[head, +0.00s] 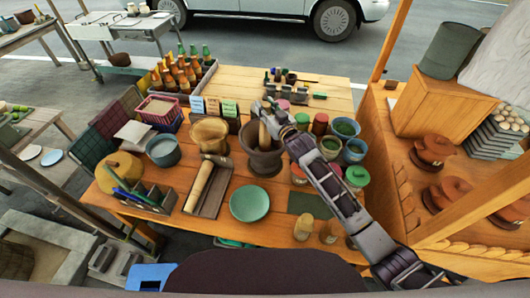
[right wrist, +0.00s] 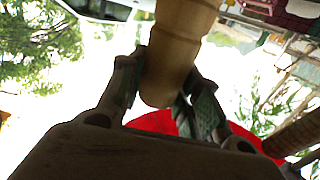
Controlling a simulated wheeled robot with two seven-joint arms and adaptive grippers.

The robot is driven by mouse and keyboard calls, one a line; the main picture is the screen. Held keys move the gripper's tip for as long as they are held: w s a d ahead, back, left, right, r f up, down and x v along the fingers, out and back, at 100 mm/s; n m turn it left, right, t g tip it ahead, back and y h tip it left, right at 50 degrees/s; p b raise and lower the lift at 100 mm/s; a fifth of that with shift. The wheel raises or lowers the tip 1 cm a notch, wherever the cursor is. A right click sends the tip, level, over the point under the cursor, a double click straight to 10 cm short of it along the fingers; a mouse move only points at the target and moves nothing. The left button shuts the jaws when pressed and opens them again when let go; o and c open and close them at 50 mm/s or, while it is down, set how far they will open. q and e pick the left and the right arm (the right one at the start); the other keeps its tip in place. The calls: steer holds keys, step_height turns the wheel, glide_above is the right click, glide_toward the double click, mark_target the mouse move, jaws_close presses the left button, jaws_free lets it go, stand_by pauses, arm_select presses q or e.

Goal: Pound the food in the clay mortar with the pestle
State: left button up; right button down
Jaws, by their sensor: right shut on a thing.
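The dark brown clay mortar (head: 264,163) stands on the wooden table near the middle of the head view. A wooden pestle (head: 263,136) stands nearly upright with its lower part inside the mortar's mouth. My right gripper (head: 268,112) is above the mortar, shut on the upper part of the pestle. In the right wrist view, the pale rounded pestle end (right wrist: 175,60) sits between the two fingers of my right gripper (right wrist: 165,90). The food inside the mortar cannot be made out. My left gripper is not in view.
A lighter wooden mortar (head: 209,135) stands left of the clay one. A tray with a wooden roller-like piece (head: 199,187) and a green plate (head: 249,204) lie in front. Several jars and bowls (head: 345,128) crowd the right side under my arm. Bottles (head: 182,72) stand at the back left.

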stand_by(0.3)
steer(key=shift+f+b, duration=1.55)
steer(key=shift+f, duration=1.2)
steer(key=shift+r+p, duration=1.55)
steer(key=shift+r, duration=1.25)
steer(key=shift+f, duration=0.15)
